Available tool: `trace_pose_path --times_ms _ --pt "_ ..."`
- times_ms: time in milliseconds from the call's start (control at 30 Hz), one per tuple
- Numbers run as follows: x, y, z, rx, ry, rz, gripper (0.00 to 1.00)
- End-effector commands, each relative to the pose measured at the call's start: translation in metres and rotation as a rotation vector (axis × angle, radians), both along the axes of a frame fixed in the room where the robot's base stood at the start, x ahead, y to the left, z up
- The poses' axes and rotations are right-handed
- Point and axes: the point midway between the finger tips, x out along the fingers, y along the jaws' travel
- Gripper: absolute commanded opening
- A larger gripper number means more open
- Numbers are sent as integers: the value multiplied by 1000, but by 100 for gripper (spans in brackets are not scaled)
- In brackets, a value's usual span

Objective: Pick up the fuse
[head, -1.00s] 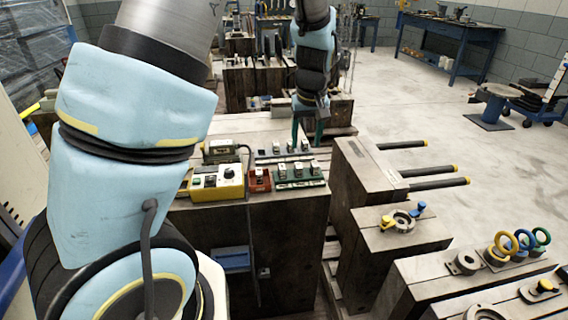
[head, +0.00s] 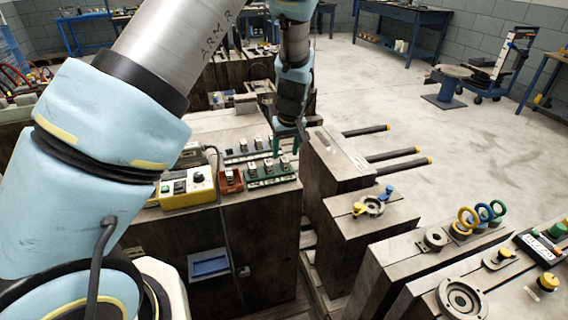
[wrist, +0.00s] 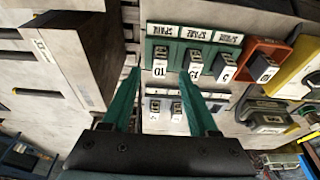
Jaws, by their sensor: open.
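Several small fuses with white numbered ends stand in holders, and I cannot tell which one the task means. A green holder (head: 272,179) carries a row of three, including a left fuse (wrist: 160,66), a middle fuse (wrist: 193,68) and a right fuse (wrist: 227,70); SPARE labels line its edge. A red holder (head: 231,182) beside it carries one fuse (wrist: 263,68). A grey holder behind carries more fuses (wrist: 176,110). My gripper (head: 288,146) is open and empty above the bench's right end; in the wrist view its green fingertips (wrist: 160,72) appear either side of the left fuse, apparently without contact.
A yellow control box (head: 187,188) and a grey device (head: 192,155) stand left of the holders. Mould blocks with rings (head: 480,222) fill the front right.

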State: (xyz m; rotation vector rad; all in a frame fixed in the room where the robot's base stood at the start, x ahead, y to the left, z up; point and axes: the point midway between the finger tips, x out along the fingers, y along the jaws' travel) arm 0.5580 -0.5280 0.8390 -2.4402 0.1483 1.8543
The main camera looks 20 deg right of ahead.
Motion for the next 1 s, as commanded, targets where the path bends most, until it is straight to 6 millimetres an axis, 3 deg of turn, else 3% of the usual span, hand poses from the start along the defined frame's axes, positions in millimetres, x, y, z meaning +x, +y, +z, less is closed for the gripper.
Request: trace_pose_path --times_ms 233,533,1000 --pt "7 0 -29 2 1 1 60" --pt "9 -1 -34 0 -1 0 60" --pt "8 -1 -34 0 0 0 7"
